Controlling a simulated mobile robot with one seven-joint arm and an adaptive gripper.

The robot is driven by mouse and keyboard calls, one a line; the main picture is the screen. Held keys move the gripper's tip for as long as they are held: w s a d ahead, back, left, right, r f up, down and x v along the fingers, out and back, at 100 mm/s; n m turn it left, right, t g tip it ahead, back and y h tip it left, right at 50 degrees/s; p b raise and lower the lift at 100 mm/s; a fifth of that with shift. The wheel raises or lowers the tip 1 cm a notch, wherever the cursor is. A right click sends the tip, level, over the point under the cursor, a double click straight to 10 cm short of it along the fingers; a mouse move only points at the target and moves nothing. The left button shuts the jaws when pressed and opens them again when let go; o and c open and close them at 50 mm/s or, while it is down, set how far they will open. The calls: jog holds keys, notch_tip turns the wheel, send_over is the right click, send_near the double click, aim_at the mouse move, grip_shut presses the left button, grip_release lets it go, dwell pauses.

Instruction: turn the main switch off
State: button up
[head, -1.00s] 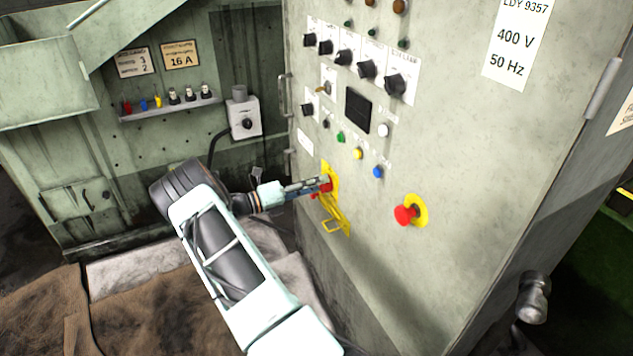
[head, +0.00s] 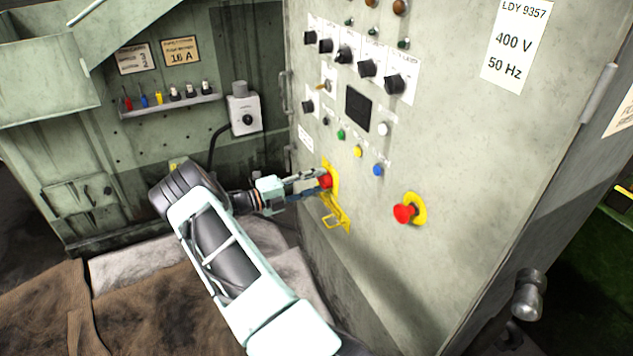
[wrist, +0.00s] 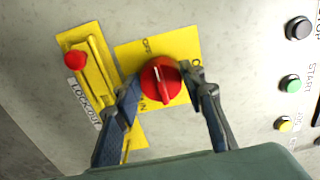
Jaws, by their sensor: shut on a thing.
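The main switch is a round red knob (wrist: 160,82) on a yellow plate with ON and OFF lettering. In the wrist view, a white line on the knob runs roughly up and down the picture. My gripper (wrist: 164,78) has one finger on each side of the knob and is shut on it. In the head view, the knob (head: 325,181) shows between the fingertips of my gripper (head: 321,182), low on the cabinet's left part. A yellow lockout piece (wrist: 97,75) with a red knob sits beside the plate; in the head view it is partly hidden by my gripper.
A red emergency button (head: 405,213) on yellow sticks out to the right. Small buttons, including a blue one (head: 378,169), and black knobs (head: 367,68) sit above. A grey switch box (head: 243,115) stands behind.

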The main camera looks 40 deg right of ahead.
dwell(0.4)
jog(key=o, duration=1.1)
jog(key=shift+o, duration=0.2)
jog(key=v, duration=1.2)
jog(key=shift+r, duration=0.1)
